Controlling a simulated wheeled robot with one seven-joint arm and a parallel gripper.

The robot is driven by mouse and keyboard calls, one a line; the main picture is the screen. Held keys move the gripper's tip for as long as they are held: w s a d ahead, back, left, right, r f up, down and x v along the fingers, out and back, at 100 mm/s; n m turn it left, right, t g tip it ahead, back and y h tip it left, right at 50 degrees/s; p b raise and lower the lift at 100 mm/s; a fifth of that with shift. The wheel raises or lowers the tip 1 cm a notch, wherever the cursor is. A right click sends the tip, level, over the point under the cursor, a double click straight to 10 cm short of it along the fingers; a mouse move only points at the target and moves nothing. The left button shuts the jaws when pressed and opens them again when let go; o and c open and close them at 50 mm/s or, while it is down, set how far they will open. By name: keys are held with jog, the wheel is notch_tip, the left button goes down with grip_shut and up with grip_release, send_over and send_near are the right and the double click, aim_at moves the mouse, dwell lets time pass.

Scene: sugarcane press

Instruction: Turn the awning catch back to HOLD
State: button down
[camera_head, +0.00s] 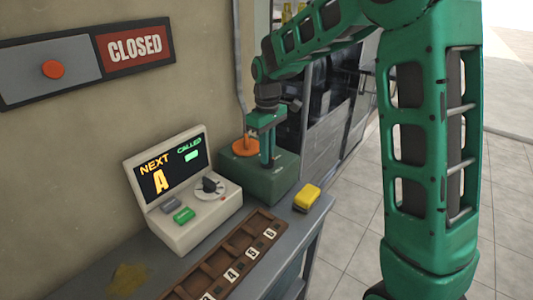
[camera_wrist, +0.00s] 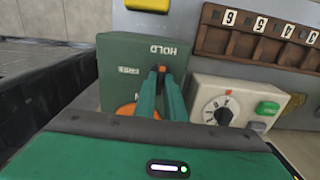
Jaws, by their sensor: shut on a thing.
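The awning catch is on a dark green box (camera_head: 270,178), which also shows in the wrist view (camera_wrist: 112,60). Its top bears the words HOLD and FREE. A round orange part (camera_head: 245,147) sits on the box; in the wrist view this orange part (camera_wrist: 124,109) is partly hidden by my fingers. My gripper (camera_head: 267,160) points down onto the box. In the wrist view my gripper (camera_wrist: 160,72) is shut on the catch, whose small orange end (camera_wrist: 160,68) shows at the fingertips close to the HOLD word. The rest of the catch is hidden.
A beige console (camera_head: 195,195) with a NEXT/CALLED screen, dial and buttons stands left of the box. A brown numbered rack (camera_head: 228,255) and a yellow block (camera_head: 307,197) lie on the grey counter (camera_head: 120,272). A CLOSED sign (camera_head: 135,45) hangs on the wall.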

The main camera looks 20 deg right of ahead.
jog(key=shift+w+d+r, duration=0.1)
jog(key=shift+w, duration=0.15)
jog(key=c, duration=1.8)
grip_release()
jog(key=shift+s, duration=0.1)
notch_tip(320, 180, up, 11)
jog(key=shift+f, duration=0.2)
